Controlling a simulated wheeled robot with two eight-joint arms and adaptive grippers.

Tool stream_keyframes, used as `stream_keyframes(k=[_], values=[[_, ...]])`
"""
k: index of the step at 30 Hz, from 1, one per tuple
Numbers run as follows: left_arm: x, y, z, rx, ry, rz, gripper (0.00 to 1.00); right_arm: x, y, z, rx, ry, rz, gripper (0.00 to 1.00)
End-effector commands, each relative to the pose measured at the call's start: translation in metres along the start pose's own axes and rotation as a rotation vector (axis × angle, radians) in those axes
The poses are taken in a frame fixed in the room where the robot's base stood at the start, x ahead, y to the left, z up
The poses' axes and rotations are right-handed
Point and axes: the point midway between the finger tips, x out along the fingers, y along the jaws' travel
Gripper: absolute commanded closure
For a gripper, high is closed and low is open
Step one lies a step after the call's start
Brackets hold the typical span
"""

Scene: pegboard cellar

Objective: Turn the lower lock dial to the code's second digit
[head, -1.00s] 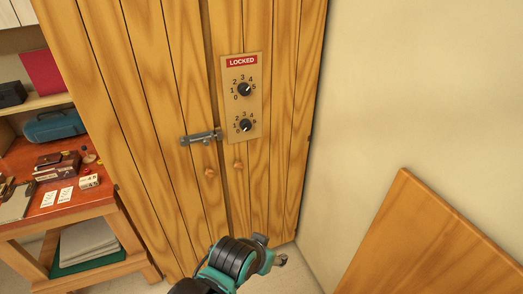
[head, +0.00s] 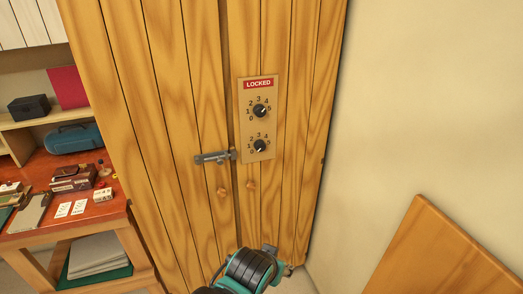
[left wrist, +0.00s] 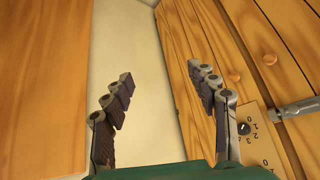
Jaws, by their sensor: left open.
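The lock plate (head: 246,122) on the wooden cabinet carries a red LOCKED sign and two black dials. The lower dial (head: 260,146) has its white mark at lower left, near 0. The upper dial (head: 260,111) has its mark at upper right, near 4 or 5; I cannot tell which. My left arm rises at the bottom of the head view, below the plate; its fingers are not clear there. In the left wrist view my left gripper (left wrist: 160,75) is open and empty, apart from the dials. The lower dial (left wrist: 243,128) shows upside down beside its right finger.
A grey bolt (head: 214,157) and two round wooden knobs (head: 251,184) sit near the plate. A red-topped desk (head: 30,228) on the left holds paper cards and a small white block (head: 103,195) with characters too small to read. A wooden board (head: 432,262) stands at right.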

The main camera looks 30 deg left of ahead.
Motion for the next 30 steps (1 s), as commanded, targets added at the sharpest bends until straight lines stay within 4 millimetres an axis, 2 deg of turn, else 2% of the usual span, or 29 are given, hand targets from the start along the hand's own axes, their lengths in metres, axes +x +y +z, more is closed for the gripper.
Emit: stream_keyframes(k=[9,15,18,21,24,30], values=[[0.052,-0.096,-0.137,-0.223,0.221,-0.411,0.41,0.007,0.000,0.005,0.000,0.000,0.000,0.60],[0.091,-0.138,-0.219,-0.331,0.473,-0.593,0.41,0.011,0.000,0.008,0.000,0.000,0.000,0.60],[0.111,-0.150,-0.251,-0.364,0.608,-0.646,0.41,0.012,0.000,0.009,0.000,0.000,0.000,0.60],[0.128,-0.155,-0.274,-0.383,0.723,-0.673,0.41,0.014,0.000,0.010,0.000,0.000,0.000,0.60],[0.139,-0.157,-0.287,-0.392,0.806,-0.681,0.41,0.014,0.000,0.010,0.000,0.000,0.000,0.60],[0.149,-0.161,-0.299,-0.397,0.867,-0.684,0.41,0.016,0.000,0.011,0.000,0.000,0.000,0.60]])
